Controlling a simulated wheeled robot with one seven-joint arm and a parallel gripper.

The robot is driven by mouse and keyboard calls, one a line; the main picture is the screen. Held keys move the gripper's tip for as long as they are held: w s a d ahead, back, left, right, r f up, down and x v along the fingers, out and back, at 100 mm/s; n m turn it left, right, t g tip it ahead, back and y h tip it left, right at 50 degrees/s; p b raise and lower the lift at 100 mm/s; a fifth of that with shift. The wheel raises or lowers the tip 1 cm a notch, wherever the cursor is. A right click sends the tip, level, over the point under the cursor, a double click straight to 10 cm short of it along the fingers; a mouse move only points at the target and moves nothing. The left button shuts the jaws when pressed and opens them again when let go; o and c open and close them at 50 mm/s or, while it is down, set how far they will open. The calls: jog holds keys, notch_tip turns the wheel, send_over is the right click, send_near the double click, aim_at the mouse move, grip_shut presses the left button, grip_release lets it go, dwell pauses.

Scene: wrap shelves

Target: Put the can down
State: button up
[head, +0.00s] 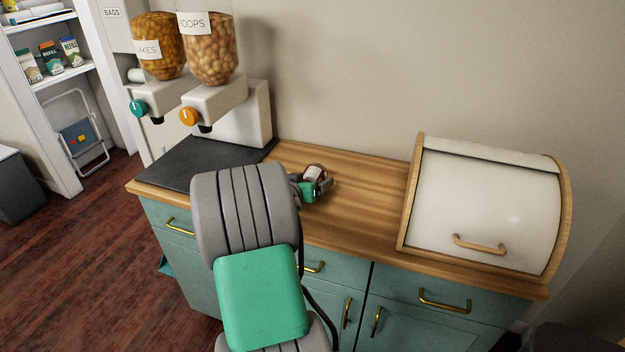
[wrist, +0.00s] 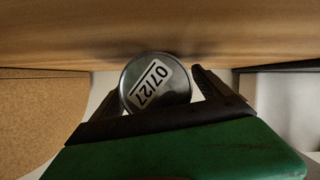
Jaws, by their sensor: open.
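The can (head: 314,172) is on or just above the wooden counter (head: 360,195), largely hidden by my gripper in the head view. In the wrist view the can (wrist: 155,82) shows its round metal end with a white "07/27" label. My gripper (wrist: 160,78) is open, with one dark finger on either side of the can; a narrow gap shows at the right finger. In the head view my gripper (head: 318,187) reaches over the counter behind my arm. Whether the can rests fully on the wood cannot be told.
A white bread box (head: 485,205) with a wooden frame stands on the right of the counter. Two cereal dispensers (head: 210,90) and a dark mat (head: 195,165) are at the left. Bare counter lies between my gripper and the bread box.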

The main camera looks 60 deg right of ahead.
jog(key=shift+w+r, duration=0.1)
grip_shut()
dwell(0.8)
